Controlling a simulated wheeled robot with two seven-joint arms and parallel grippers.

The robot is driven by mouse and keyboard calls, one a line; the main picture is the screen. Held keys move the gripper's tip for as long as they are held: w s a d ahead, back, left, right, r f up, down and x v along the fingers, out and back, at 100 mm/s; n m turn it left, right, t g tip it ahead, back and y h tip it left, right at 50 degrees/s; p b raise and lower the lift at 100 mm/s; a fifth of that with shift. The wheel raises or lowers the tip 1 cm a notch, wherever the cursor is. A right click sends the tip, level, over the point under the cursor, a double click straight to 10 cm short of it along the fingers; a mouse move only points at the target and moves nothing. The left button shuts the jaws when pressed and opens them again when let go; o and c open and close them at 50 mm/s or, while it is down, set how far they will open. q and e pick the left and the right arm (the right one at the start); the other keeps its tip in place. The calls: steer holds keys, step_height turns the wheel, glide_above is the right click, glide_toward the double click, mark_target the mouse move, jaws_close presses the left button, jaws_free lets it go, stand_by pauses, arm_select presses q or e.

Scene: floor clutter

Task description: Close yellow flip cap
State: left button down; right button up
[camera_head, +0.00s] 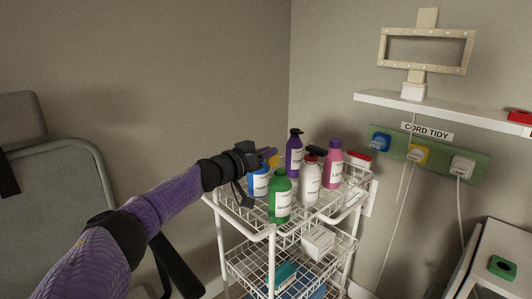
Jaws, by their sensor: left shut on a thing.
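The blue bottle (259,184) with a white label stands on the top shelf of the white wire cart. A small yellow flip cap (272,161) shows at its top, partly hidden behind my gripper. My left gripper (262,157) comes in from the left at the cap and is shut on it. The dark fingers hide much of the cap, so I cannot tell how far its lid is open. My right gripper is not in view.
A padded chair (65,200) stands left. A wall shelf (450,112) is at right.

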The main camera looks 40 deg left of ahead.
arm_select(q)
steer(key=shift+d+r+m+p, duration=0.15)
steer(key=shift+m+p, duration=0.15)
steer(key=shift+p, duration=0.15)
steer(key=shift+d+r+m+p, duration=0.15)
steer(key=shift+d+m+p, duration=0.2)
steer(key=shift+m+p, duration=0.6)
steer(key=shift+d+m+p, duration=0.25)
steer(key=shift+m+p, duration=0.3)
steer(key=shift+m, duration=0.2)
steer(key=shift+s+d+m+p, duration=0.1)
steer(key=shift+d+m+p, duration=0.4)
steer(key=shift+m, duration=0.6)
steer(key=shift+f+m, duration=0.25)
steer(key=shift+m, duration=0.15)
steer(key=shift+d, duration=0.1)
